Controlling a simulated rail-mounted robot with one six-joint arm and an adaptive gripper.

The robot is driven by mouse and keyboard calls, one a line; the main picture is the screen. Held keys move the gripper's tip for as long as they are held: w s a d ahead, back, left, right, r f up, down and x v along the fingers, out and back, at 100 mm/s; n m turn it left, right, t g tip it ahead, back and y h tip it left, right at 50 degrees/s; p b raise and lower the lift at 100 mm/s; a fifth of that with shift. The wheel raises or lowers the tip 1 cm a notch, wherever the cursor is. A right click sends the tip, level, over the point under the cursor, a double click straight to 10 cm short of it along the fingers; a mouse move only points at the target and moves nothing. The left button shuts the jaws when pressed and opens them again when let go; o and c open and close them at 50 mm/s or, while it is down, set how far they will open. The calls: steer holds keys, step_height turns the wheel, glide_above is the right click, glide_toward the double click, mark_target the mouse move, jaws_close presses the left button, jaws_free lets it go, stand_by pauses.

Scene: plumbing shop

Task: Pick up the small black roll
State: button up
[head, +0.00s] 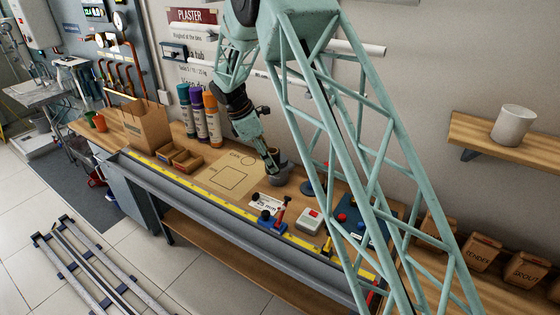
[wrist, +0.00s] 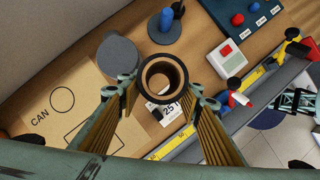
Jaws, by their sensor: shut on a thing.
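The small black roll (wrist: 165,76) is a short dark ring with a brown inner wall, seen from above in the wrist view. It sits between the fingertips of my gripper (wrist: 163,92), which is shut on it. In the head view my gripper (head: 272,166) points down over the bench beside a grey round pot (head: 283,174). The roll cannot be made out clearly there. How high it is above the bench is hard to tell.
The grey pot (wrist: 118,56) is close left of the roll in the wrist view. A brown sheet (head: 222,178) lies left on the bench. A "25 mm" card (head: 268,204), blue clamp (head: 268,220), red-buttoned box (head: 309,220) and yellow rule (head: 190,182) are near the front edge.

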steer(key=shift+s+a, duration=0.1)
steer(key=shift+a, duration=0.45)
